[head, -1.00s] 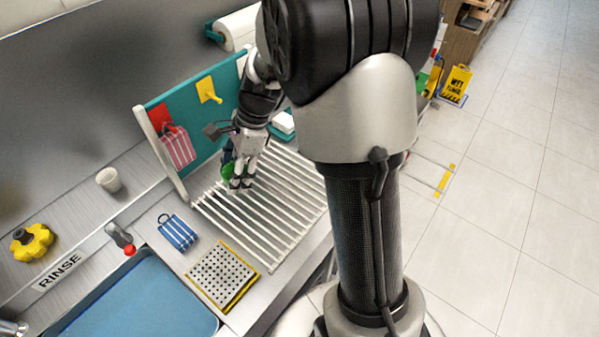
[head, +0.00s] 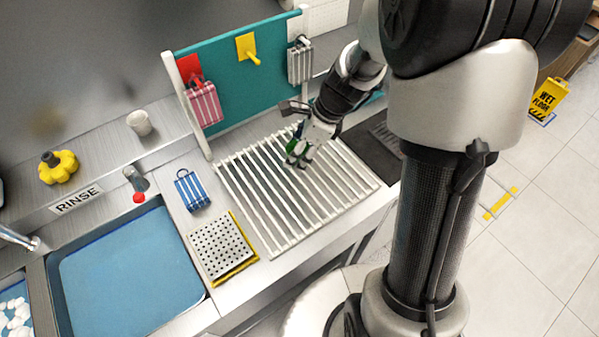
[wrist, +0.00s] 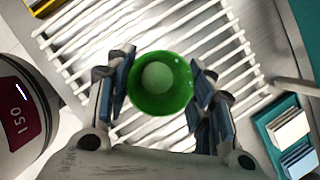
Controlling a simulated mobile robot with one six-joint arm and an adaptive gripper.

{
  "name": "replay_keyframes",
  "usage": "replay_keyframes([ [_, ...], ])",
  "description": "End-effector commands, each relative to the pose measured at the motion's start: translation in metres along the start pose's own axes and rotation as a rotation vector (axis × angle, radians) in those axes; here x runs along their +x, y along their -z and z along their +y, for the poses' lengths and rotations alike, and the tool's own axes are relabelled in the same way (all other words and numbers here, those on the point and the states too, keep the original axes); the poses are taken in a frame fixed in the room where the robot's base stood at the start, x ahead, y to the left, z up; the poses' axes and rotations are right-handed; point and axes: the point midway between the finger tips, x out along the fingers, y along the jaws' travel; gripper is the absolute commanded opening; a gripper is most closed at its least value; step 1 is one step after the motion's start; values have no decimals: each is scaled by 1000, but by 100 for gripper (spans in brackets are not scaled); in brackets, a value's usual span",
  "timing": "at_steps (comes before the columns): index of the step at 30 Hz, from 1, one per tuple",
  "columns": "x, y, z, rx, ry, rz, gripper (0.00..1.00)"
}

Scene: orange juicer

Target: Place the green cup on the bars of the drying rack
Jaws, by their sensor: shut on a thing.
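The green cup (wrist: 136,88) shows from its mouth in the wrist view, round with a paler round area inside. My gripper (wrist: 160,88) is shut on it, with blue-padded fingers on both sides. In the head view my gripper (head: 298,160) is over the white bars of the drying rack (head: 253,210), and only a small green part of the cup (head: 293,145) shows there. The rack bars also show behind the cup in the wrist view (wrist: 90,45). I cannot tell whether the cup touches the bars.
A perforated plate (head: 220,245), a blue striped bag (head: 191,190) and a blue-lined sink (head: 130,270) lie left. Front rack bars are clear.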

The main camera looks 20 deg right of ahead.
Motion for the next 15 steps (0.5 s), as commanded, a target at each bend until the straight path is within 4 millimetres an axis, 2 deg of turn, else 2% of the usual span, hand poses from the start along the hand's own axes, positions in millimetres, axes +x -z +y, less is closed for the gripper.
replay_keyframes([
  [1,13,6,0,2,-1,1,25],
  [3,22,9,0,1,-1,1,25],
  [10,36,15,0,-1,0,0,25],
  [15,60,25,0,1,-1,1,25],
])
